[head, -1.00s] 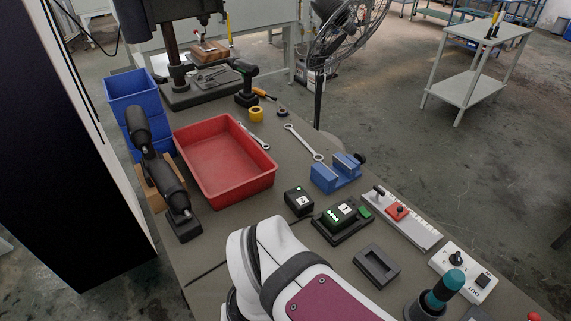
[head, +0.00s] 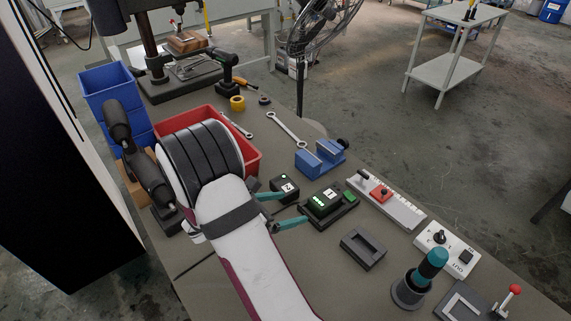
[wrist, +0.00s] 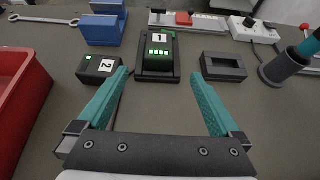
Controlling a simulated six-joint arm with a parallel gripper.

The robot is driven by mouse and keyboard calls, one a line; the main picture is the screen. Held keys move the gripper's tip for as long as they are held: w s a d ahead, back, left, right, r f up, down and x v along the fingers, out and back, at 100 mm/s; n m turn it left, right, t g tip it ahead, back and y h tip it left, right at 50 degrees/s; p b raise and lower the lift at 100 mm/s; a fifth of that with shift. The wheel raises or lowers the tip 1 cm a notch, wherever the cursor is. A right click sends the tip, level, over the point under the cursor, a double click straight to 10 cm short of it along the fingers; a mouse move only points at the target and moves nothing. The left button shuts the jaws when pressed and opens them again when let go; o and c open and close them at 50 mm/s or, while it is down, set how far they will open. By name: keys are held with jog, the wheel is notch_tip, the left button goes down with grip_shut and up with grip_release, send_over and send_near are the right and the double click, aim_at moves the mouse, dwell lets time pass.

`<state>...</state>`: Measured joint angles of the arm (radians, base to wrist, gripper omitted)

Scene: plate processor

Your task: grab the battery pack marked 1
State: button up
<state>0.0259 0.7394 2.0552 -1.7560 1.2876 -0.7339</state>
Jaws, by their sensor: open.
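The battery pack marked 1 (head: 325,202) is a black block with green lights, seated in a black charger base on the bench. In the wrist view the pack (wrist: 159,47) stands upright ahead of my gripper, beyond the fingertips. The battery pack marked 2 (head: 284,188) lies beside it; in the wrist view pack 2 (wrist: 97,67) is just past the left fingertip. My gripper (head: 290,208) has teal fingers, spread apart and empty; they also show in the wrist view (wrist: 159,78). Pack 1 is apart from both fingers.
A red tray (head: 252,160) lies partly behind my arm. A blue vise (head: 318,160), a grey strip with a red switch (head: 385,200), an empty black holder (head: 363,248) and a teal-handled tool (head: 431,264) surround the packs. Bare bench lies between the fingers.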

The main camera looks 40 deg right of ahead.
aim_at(320, 200)
jog(key=x, duration=1.6)
jog(key=shift+w+r, duration=0.1)
jog(key=shift+w, duration=0.05)
grip_shut()
